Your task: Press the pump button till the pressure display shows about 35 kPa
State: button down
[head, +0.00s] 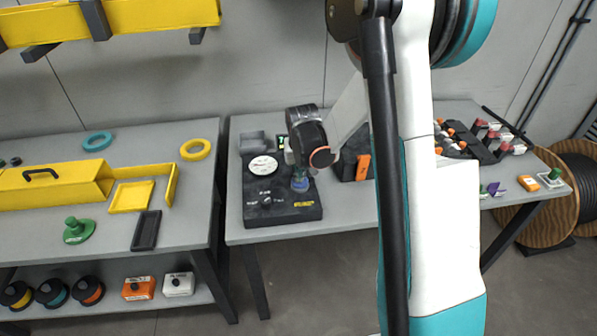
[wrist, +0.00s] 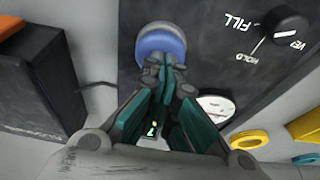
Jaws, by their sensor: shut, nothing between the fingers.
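The black pump panel (head: 285,212) stands on the right-hand table. Its round blue button (wrist: 158,40) is at the top middle of the wrist view; in the head view the button (head: 300,184) is just below my gripper. My gripper (wrist: 166,62) is shut and empty, its fingertips overlapping the button's near edge in the wrist view. I cannot tell whether they touch it. The pressure display (head: 281,143) glows green at the back of the panel. In the wrist view the display (wrist: 152,128) is mostly hidden by my fingers, with one digit, perhaps a 7, showing.
A black knob (wrist: 292,24) sits beside the FILL and HOLD labels. A white dial gauge (head: 263,166) is on the panel. A dark box (head: 352,164) with an orange part stands right of the panel. The left table holds a yellow case (head: 60,185) and yellow ring (head: 195,149).

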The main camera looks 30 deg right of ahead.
aim_at(300, 186)
jog(key=shift+r+p, duration=0.35)
jog(key=shift+r, duration=0.2)
jog(key=p+v, duration=0.5)
jog(key=v, duration=0.7)
jog(key=shift+w+r, duration=0.3)
jog(key=shift+r, duration=0.2)
jog(key=shift+d, duration=0.1)
